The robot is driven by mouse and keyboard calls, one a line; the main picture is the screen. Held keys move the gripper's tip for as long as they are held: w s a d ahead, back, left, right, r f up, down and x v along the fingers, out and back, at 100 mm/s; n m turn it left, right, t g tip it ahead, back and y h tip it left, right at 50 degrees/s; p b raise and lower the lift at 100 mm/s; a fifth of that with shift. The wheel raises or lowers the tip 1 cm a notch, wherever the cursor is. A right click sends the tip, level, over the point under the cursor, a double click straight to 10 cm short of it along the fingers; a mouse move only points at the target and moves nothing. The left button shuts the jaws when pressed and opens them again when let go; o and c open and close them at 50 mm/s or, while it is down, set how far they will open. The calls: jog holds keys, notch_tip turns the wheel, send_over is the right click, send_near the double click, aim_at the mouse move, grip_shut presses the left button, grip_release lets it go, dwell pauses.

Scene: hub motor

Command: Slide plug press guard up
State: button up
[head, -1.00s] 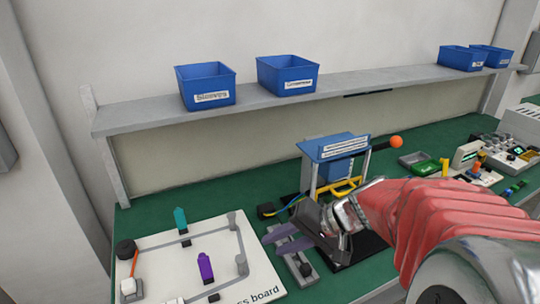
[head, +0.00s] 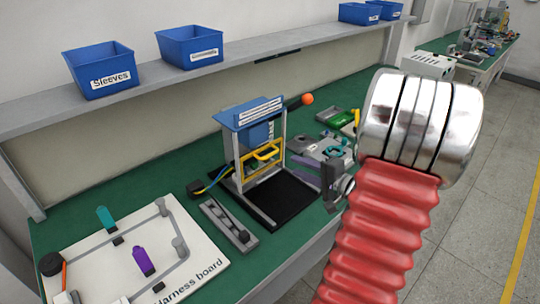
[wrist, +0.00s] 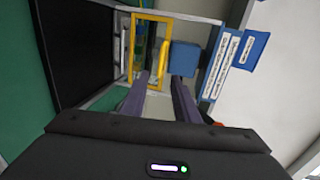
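The plug press (head: 247,112) stands on the bench in the middle of the head view, with a blue top and grey posts. Its yellow guard (head: 245,170) is a framed panel with a yellow handle, low between the posts under the blue block. In the wrist view the guard (wrist: 136,18) lies ahead, its handle (wrist: 190,58) just beyond the fingertips. My gripper (head: 307,168) is right of the press in the head view, pointing toward it. In the wrist view my gripper (wrist: 160,80) has its two dark fingers apart, with nothing held between them.
An orange-knobbed lever (head: 307,99) sticks out right of the press top. A black base plate (head: 278,198) lies before the press. A grey block fixture (head: 228,222) and the harness board (head: 120,262) are to the left. Grey parts (head: 322,150) lie behind my gripper.

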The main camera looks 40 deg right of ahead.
aim_at(270, 154)
jog(key=x, duration=1.3)
jog(key=shift+w+a+f, duration=0.15)
jog(key=shift+w, duration=0.25)
jog(key=shift+c, duration=0.4)
grip_shut()
